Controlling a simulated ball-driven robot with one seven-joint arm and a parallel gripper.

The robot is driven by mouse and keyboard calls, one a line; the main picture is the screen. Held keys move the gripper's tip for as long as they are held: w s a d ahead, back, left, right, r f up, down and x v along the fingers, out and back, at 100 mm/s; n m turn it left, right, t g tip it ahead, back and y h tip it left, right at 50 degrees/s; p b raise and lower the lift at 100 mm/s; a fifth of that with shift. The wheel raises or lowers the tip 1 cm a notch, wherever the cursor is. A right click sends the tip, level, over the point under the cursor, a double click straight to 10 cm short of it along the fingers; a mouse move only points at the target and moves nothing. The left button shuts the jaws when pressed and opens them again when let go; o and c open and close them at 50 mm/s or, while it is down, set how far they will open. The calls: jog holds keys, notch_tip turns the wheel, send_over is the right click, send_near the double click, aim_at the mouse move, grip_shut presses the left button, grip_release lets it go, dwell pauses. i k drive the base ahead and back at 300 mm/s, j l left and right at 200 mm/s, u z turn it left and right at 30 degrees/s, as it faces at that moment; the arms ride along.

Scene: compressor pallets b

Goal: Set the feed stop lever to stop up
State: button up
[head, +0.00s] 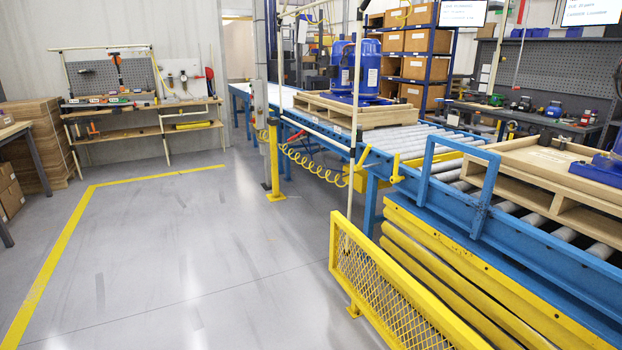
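A blue roller conveyor (372,152) runs from the back centre to the right front. On its near side rail is a slanted yellow lever (364,157). A second, shorter yellow piece (396,168) stands just right of it. Farther back, a red handle (296,136) tilts beside the conveyor's side. No label shows on these, so I cannot tell for sure which is the feed stop lever or its setting. My gripper is not in view.
A yellow post (274,160) and coiled yellow hose (312,163) are near the red handle. Wooden pallets (365,112) sit on the rollers. The grey floor (190,250) at left is clear.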

aim_at(359, 167)
jog(key=i, duration=2)
